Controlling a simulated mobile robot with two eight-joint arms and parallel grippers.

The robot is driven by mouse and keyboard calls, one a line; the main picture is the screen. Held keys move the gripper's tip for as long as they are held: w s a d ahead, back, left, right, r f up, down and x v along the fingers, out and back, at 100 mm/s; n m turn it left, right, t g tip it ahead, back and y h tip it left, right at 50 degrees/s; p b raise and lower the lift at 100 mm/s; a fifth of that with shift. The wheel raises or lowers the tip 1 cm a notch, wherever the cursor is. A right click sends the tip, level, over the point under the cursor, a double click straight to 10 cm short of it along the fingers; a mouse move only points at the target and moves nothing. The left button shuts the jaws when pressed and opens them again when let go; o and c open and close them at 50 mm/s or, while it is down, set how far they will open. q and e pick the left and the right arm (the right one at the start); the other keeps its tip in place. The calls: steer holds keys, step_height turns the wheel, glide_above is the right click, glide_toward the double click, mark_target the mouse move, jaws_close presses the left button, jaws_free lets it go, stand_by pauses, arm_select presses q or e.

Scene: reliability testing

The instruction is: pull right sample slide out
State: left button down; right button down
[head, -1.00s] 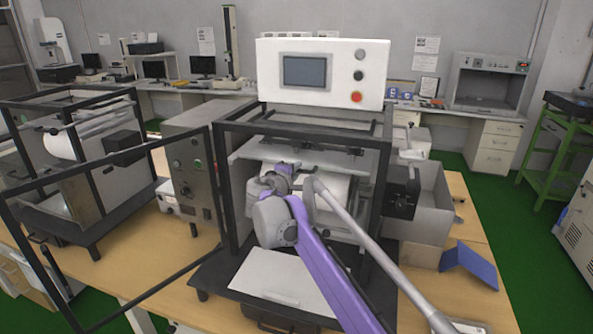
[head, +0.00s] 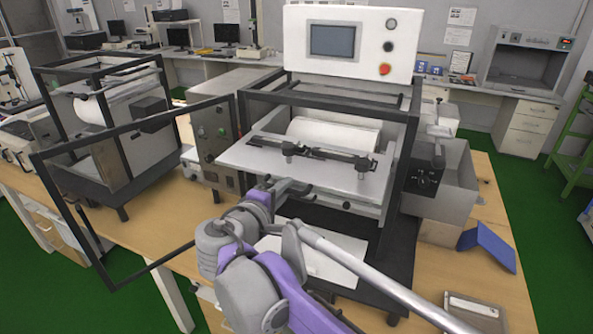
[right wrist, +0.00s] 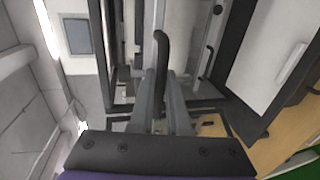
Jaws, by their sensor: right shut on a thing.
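The right sample slide (head: 340,178) is a pale flat plate with a dark clamp bar and two knobs on top. It sticks out of the front of the right machine's black frame (head: 398,165), below the white roll. My right gripper (head: 300,188) is at the slide's front edge, left of its middle. In the right wrist view my right gripper (right wrist: 163,85) has its two grey fingers shut on a dark curved handle (right wrist: 161,50). The handle is hard to make out in the head view. My left gripper is not in view.
An open black door frame (head: 145,190) stands left of the right machine. A white panel (head: 318,256) lies on the black base below the slide. A blue folded piece (head: 487,247) and a grey tray (head: 472,308) lie on the bench at right. A second machine (head: 105,130) stands left.

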steer(key=shift+f+v, duration=0.25)
steer(key=shift+v, duration=0.9)
steer(key=shift+f+v, duration=0.25)
steer(key=shift+v, duration=0.85)
steer(key=shift+s, duration=0.1)
steer(key=c, duration=0.9)
jaws_free()
steer(key=shift+s+a, duration=0.1)
steer(key=v, duration=1)
steer(key=shift+s+a+r, duration=0.1)
steer(key=shift+s, duration=0.15)
